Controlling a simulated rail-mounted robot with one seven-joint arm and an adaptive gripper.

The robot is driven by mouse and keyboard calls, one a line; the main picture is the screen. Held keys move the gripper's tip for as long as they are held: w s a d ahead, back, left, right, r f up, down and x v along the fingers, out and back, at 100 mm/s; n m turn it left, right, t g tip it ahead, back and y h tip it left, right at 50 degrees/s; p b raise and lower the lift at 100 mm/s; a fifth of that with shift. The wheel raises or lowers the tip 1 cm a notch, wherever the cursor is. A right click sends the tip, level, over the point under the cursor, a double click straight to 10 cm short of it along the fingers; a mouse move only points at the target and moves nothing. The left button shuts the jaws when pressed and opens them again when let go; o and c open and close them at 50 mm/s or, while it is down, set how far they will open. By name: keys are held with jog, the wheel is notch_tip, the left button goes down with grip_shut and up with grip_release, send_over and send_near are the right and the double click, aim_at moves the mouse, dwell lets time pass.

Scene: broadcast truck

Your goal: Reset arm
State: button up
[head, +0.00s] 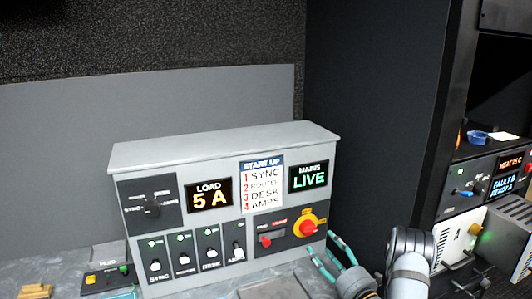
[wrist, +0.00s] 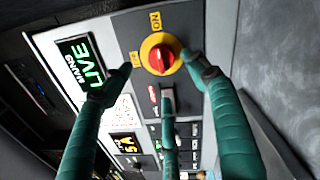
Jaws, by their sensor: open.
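My gripper (head: 328,262) is at the lower right of the grey power panel (head: 225,155) in the head view. Its teal fingers are spread and hold nothing. In the wrist view my gripper (wrist: 160,72) faces the panel, with fingertips spread around the red rotary knob (wrist: 160,58) on its yellow disc; contact cannot be told. The knob also shows in the head view (head: 306,226). The mains display (head: 308,176) reads LIVE and the load display (head: 209,196) reads 5 A. Several toggle switches (head: 183,258) have small green lights above them.
A start-up list (head: 262,184) is on the panel. At the right, a rack holds a unit with a fault display (head: 508,178), a blue dish (head: 477,137) and a pale box (head: 510,235). A dark wall stands behind.

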aim_at(312, 232)
jog(key=x, duration=0.8)
jog(key=shift+w+a, duration=0.1)
jog(key=shift+w, duration=0.2)
jog(key=shift+s, duration=0.1)
